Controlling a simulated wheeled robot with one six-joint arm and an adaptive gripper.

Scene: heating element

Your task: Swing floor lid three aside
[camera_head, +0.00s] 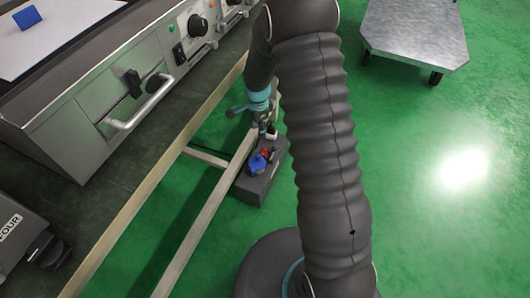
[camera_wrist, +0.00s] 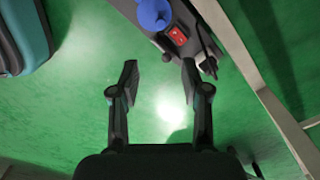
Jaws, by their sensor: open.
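A dark grey floor box (camera_head: 258,187) lies on the green floor beside the bench frame. On it are a blue round piece (camera_head: 257,163), which looks like a lid or socket cover, and a small red part. In the wrist view the same blue piece (camera_wrist: 153,14) is at the top edge, partly cut off, with a red switch (camera_wrist: 177,35) beside it. I cannot tell which piece is lid three. My gripper (camera_wrist: 160,70) is open and empty, its right fingertip close to the box end in the picture. In the head view my gripper (camera_head: 268,130) is over the box's far end.
A bench frame rail (camera_head: 205,218) runs close along the left of the box. Above it stands a metal control panel with a handle (camera_head: 140,103). A grey wheeled platform (camera_head: 415,35) stands at upper right. The green floor on the right is clear.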

